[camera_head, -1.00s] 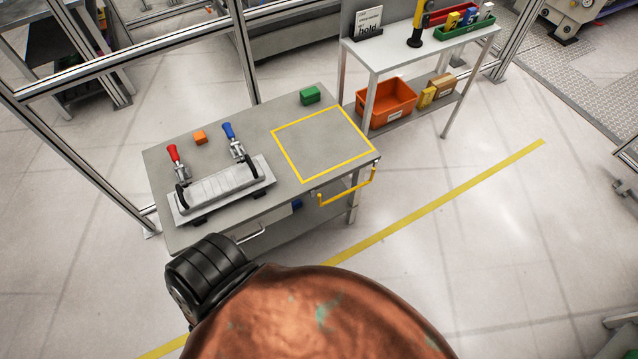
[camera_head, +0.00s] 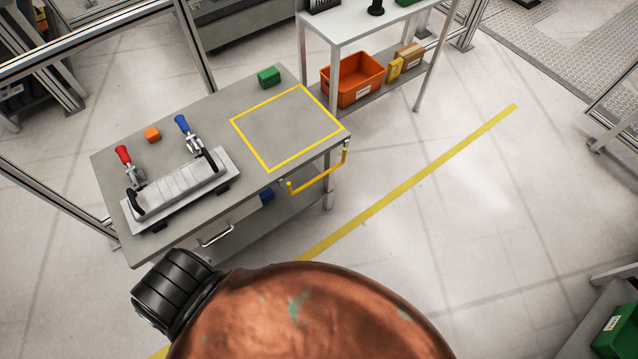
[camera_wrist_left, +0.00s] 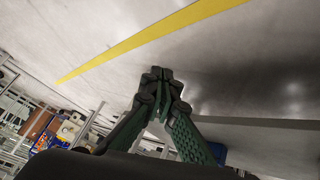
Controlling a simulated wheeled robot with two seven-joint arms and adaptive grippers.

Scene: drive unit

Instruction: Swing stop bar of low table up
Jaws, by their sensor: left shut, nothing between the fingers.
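The low table (camera_head: 215,125) stands left of centre in the head view, with a yellow square outline on its top. A yellow stop bar (camera_head: 318,176) is mounted at the table's right front edge. It sits just below the tabletop level, along that edge, with its ends bent back to the table. My left gripper (camera_wrist_left: 161,78) is shut and empty in the left wrist view, over pale floor with a yellow line. No gripper shows in the head view, and no contact with the bar is visible.
A clamp fixture (camera_head: 178,187) with red and blue handles, an orange block (camera_head: 152,135) and a green block (camera_head: 269,76) are on the table. A shelf unit with an orange bin (camera_head: 353,79) stands behind.

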